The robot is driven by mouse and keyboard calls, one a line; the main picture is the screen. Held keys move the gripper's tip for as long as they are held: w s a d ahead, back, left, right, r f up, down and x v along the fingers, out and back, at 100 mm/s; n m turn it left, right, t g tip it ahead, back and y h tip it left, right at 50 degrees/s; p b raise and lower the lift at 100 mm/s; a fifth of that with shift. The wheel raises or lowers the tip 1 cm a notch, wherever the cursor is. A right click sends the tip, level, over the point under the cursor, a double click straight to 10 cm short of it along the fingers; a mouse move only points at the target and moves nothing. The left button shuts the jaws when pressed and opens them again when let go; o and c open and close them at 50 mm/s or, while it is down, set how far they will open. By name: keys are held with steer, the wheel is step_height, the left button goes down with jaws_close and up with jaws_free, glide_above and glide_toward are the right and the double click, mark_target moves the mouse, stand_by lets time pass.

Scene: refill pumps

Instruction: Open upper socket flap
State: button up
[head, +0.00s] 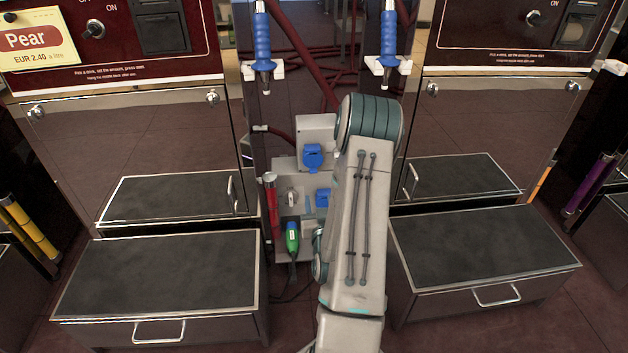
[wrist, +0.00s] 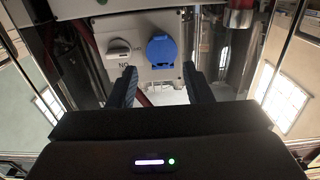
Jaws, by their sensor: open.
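In the head view a grey socket unit stands between the two machines. Its upper socket has a blue flap (head: 313,156), and a lower blue flap (head: 323,198) sits below it. A green plug (head: 292,237) hangs at the bottom. My arm hides the unit's right side and my gripper. In the wrist view my gripper (wrist: 160,72) is open and empty, its dark fingers apart. A round blue flap (wrist: 162,50) appears just beyond the fingertips, between them, and looks shut. I cannot tell for certain which flap it is, or whether anything touches it.
A white rotary knob (wrist: 119,48) is beside the flap in the wrist view. A red cylinder (head: 272,200) stands left of the unit. Dark-topped steps (head: 160,275) (head: 485,245) flank it. Two blue nozzles (head: 262,40) (head: 388,38) hang above, with a red hose behind.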

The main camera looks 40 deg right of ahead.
mark_target(314, 172)
steer(key=b+x, duration=0.3)
steer(key=x, duration=0.9)
steer(key=shift+w, duration=0.15)
jaws_close()
steer(key=shift+r, duration=0.1)
